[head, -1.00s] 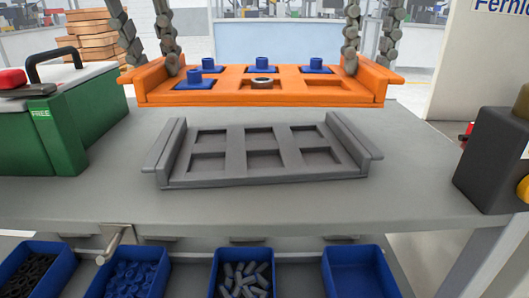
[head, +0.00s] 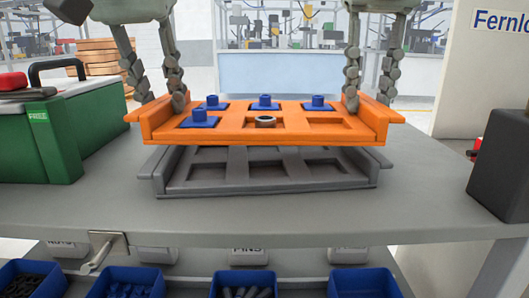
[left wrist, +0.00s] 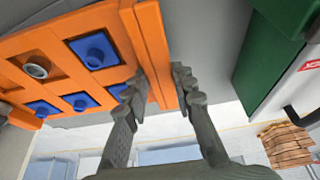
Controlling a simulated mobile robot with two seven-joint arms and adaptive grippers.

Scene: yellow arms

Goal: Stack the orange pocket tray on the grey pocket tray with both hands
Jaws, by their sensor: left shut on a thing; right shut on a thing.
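The orange pocket tray (head: 262,139) is held level by both my grippers, right above the grey pocket tray (head: 265,187) on the bench. It hides the grey tray's back part, and I cannot tell whether they touch. My left gripper (head: 164,103) is shut on the orange tray's left end wall, with one finger on each side of the wall in the left wrist view (left wrist: 160,88). My right gripper (head: 367,98) is shut on its right end wall. Several blue pieces (head: 200,121) and a grey ring (head: 265,121) sit in the orange tray's pockets; the front right pocket is empty.
A green case (head: 45,140) with a black handle stands at the left of the bench (head: 420,215). A dark box (head: 503,165) stands at the right. Blue bins (head: 362,282) hang below the front edge. Bare bench lies around the grey tray.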

